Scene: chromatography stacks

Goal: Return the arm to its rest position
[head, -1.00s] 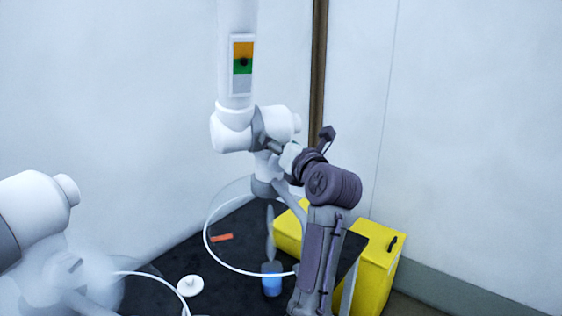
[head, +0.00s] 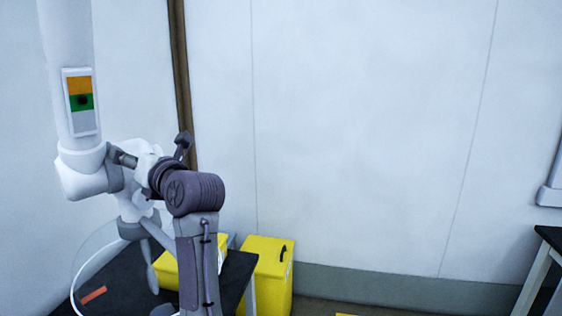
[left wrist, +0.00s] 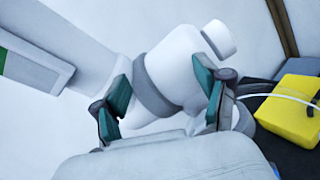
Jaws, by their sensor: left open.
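My left arm (head: 200,250), grey and purple, rises from the bottom of the head view and bends left at a dark joint. My left gripper (head: 122,157) is at its far end, close to a white robot arm (head: 68,125) and partly lost against it. In the left wrist view the two teal-padded fingers of my left gripper (left wrist: 162,82) stand apart, open. The white arm's rounded joint (left wrist: 185,65) shows between and beyond them; I cannot tell whether they touch it. My right gripper is not in view.
A black table (head: 125,285) with an orange strip (head: 94,295) is at the lower left. A yellow bin (head: 265,275) stands beside it. Another dark-topped table (head: 548,238) is at the right edge. The wall between is bare.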

